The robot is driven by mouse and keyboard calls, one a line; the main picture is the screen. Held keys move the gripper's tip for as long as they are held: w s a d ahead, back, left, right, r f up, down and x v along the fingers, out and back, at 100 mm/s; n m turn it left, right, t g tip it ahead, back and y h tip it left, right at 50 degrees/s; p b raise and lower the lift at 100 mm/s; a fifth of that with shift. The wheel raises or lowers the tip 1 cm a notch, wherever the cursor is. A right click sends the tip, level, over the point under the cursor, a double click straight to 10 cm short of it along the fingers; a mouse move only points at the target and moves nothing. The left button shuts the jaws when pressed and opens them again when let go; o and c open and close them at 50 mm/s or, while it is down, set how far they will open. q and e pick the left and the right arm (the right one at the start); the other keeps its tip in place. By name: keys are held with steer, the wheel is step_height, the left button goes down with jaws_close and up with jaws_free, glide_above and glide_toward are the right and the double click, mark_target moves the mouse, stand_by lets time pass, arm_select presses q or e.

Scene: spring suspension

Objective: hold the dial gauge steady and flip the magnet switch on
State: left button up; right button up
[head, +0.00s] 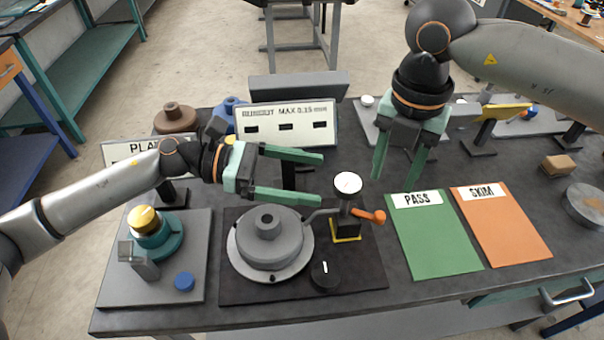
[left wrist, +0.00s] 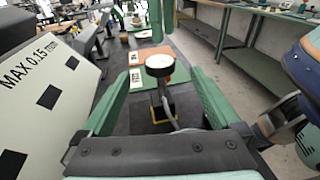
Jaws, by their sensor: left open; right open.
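The dial gauge (head: 347,184) has a round white face and stands on a black magnet base (head: 346,228) with a yellow foot, right of a grey round hub part (head: 266,240). An orange lever (head: 372,215) sticks out to the right of the base. My left gripper (head: 322,178) is open, pointing right, with its fingertips just left of the gauge. In the left wrist view the gauge (left wrist: 160,66) appears between the open green fingers, beyond their tips, untouched. My right gripper (head: 398,178) is open, pointing down, to the right of and behind the gauge.
A green PASS mat (head: 435,240) and an orange SKIM mat (head: 503,230) lie to the right. A RUNOUT sign (head: 287,124) stands behind. A grey plate (head: 185,225) with a teal and gold part is at left.

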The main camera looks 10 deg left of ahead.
mark_target(348, 183)
arm_select(q)
steer(key=shift+w+d+f, duration=0.15)
steer(key=shift+d+f, duration=0.1)
steer(key=shift+d, duration=0.95)
steer(key=shift+w+d+f, duration=0.15)
steer(key=shift+d+f, duration=0.05)
steer(key=shift+d, duration=0.95)
steer(key=shift+w+d+f, duration=0.15)
steer(key=shift+d+f, duration=0.1)
steer(key=shift+d, duration=0.95)
steer(key=shift+c, duration=0.4)
